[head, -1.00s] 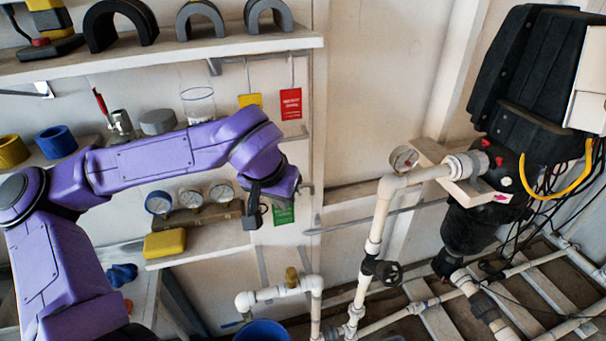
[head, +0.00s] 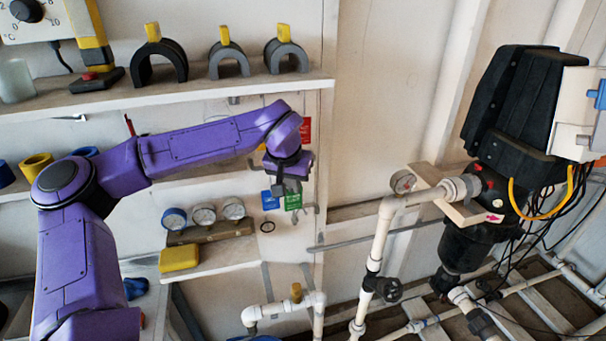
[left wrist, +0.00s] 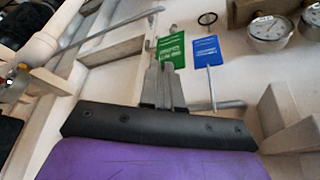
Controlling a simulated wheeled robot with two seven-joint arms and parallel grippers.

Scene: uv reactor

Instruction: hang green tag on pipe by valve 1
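The green tag (head: 293,201) hangs just below my left gripper (head: 285,183), by the wall at the shelf end. In the left wrist view the fingers (left wrist: 163,68) are close together at the near end of the green tag (left wrist: 173,46), seemingly gripping its hanger, though the contact is small. A blue tag (head: 270,200) hangs beside it, and in the left wrist view it (left wrist: 207,54) is apart from the fingers. A white pipe (head: 379,237) stands to the right, with a black valve handwheel (head: 388,289) low on it. I cannot read a valve number. My right gripper is not in view.
A red tag (head: 305,129) hangs behind my left wrist. Gauges (head: 204,215) and a yellow box (head: 179,258) sit on the shelf below my arm. A big black motor unit (head: 515,110) stands right of the pipe. Open space lies between gripper and pipe.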

